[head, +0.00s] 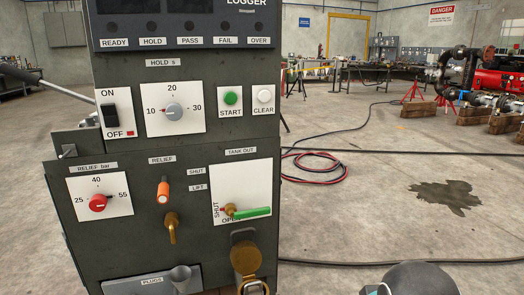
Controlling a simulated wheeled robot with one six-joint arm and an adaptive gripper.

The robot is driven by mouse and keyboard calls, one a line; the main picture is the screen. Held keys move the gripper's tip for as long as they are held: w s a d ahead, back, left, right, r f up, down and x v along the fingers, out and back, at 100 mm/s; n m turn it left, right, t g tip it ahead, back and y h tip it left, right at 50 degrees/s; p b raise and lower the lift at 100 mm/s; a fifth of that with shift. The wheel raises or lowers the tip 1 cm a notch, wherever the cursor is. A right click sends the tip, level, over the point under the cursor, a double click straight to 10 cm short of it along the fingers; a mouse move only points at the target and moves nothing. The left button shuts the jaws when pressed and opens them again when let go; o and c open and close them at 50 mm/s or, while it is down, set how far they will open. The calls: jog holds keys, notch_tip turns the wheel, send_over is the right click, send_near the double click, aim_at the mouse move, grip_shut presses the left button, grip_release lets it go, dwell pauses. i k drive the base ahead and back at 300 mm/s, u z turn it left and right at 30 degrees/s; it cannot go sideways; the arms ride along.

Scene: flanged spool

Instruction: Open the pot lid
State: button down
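I cannot make out a pot or its lid for certain in the head view. A dark grey test cabinet (140,148) with switches, dials and valves fills the left half. On its lower front are a brass cylindrical fitting (245,262) with a ring below, cut by the bottom edge, and a grey plate (140,287) labelled PLUGS with a rounded grey knob (181,273). The green tank-out lever (250,212) lies nearly level, pointing right. An orange relief lever (163,192) stands upright above a brass spout (172,228).
A red and black hose coil (318,168) and dark cables lie on the concrete floor to the right, near a dark stain (445,196). Pipework (465,80) on wooden blocks stands at the back right. Open floor lies between.

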aim_at(246, 258)
jog(key=u, duration=0.8)
jog(key=i, duration=0.3)
jog(key=z, duration=0.2)
